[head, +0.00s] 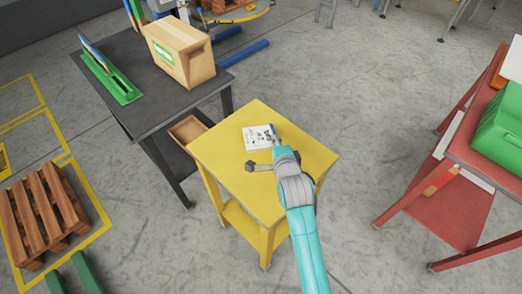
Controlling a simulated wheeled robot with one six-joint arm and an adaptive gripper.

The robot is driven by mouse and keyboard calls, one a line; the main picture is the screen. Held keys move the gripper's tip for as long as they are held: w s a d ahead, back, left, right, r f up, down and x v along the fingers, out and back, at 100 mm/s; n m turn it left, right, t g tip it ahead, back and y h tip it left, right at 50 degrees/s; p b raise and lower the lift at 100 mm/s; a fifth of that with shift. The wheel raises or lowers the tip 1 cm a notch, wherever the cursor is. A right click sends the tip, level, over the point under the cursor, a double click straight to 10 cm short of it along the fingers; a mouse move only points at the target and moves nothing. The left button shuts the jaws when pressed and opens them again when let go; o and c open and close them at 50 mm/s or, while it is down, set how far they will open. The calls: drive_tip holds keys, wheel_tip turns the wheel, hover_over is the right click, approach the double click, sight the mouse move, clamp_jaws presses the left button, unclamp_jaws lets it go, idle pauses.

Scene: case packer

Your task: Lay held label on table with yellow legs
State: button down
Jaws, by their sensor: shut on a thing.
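The table with yellow legs (312,160) stands in the middle of the head view; its top is yellow too. A white label (256,137) with dark print shows over the far half of the top. My gripper (272,137) is at the label's right edge and is shut on it. The fingertips are small and partly hidden by my teal and grey arm, which reaches in from the bottom. I cannot tell whether the label touches the tabletop or is slightly above it.
A dark table (140,65) at upper left holds a cardboard box (180,52) and a green tool (112,82). A red table (480,140) with a green case (502,128) stands at right. A wooden pallet (42,212) lies at lower left. The yellow top's near part is clear.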

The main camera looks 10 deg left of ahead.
drive_tip(key=shift+f, duration=1.5)
drive_tip(key=c, duration=1.5)
unclamp_jaws()
drive_tip(key=shift+v, duration=4)
